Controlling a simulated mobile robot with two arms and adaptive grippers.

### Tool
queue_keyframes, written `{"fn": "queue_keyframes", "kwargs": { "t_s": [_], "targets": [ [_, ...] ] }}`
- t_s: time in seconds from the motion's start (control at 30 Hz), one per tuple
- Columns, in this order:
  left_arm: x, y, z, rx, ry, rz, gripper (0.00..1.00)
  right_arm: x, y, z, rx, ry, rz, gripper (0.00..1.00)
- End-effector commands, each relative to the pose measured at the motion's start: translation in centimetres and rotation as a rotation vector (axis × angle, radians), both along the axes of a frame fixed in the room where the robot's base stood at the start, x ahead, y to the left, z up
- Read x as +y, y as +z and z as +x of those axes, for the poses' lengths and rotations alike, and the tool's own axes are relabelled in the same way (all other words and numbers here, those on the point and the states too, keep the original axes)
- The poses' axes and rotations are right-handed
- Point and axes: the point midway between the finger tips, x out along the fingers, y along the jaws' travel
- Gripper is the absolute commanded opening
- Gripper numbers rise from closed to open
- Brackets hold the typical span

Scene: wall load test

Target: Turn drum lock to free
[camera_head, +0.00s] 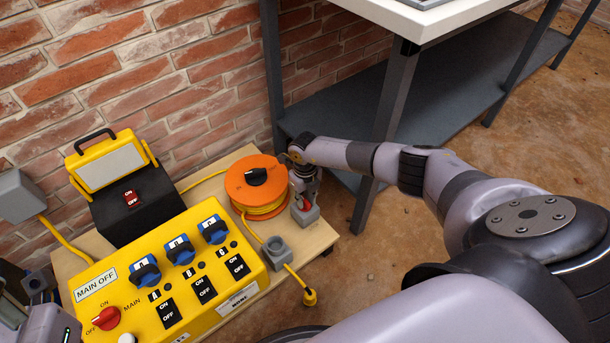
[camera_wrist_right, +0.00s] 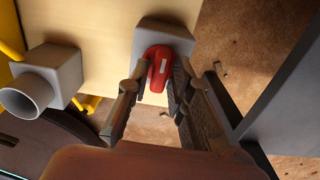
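The drum lock is a red lever knob (camera_wrist_right: 159,66) on a small grey box (camera_wrist_right: 172,38) at the corner of the wooden board. In the head view the grey box (camera_head: 305,214) stands just right of the orange cable drum (camera_head: 256,182). My right gripper (camera_wrist_right: 154,78) reaches down over the lock, with one finger on each side of the red lever. It is open, with a narrow gap visible on the left of the lever; contact on the right side is unclear. My left arm's end (camera_head: 42,305) shows only partly at the lower left; its fingers cannot be made out.
A yellow control panel (camera_head: 235,254) with blue knobs and a red main switch (camera_head: 107,318) lies left. A grey socket (camera_head: 277,250) sits near the drum. A yellow lamp (camera_head: 108,163) stands behind. A table leg (camera_head: 376,150) rises close to my right arm.

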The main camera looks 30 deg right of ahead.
Motion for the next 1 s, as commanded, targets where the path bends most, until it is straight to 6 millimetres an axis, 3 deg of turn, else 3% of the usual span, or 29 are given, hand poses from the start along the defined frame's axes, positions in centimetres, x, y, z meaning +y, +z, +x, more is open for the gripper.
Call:
{"fn": "queue_keyframes", "kwargs": {
  "t_s": [0.17,0.53,0.67,1.0],
  "targets": [
    [0.0,0.0,0.0,0.0,0.0,0.0,0.4,0.0,0.0,0.0,0.0,0.001,0.0,0.33],
    [0.1,0.0,0.0,0.001,0.002,-0.001,0.4,-0.1,0.7,0.1,-0.002,0.001,-0.001,0.33],
    [0.1,0.0,0.0,0.002,0.001,-0.001,0.4,-0.1,2.6,0.2,-0.004,0.003,-0.001,0.33],
    [0.0,0.0,0.0,0.0,0.001,-0.001,0.4,-0.1,9.6,0.1,-0.004,0.003,-0.001,0.33]
  ]
}}
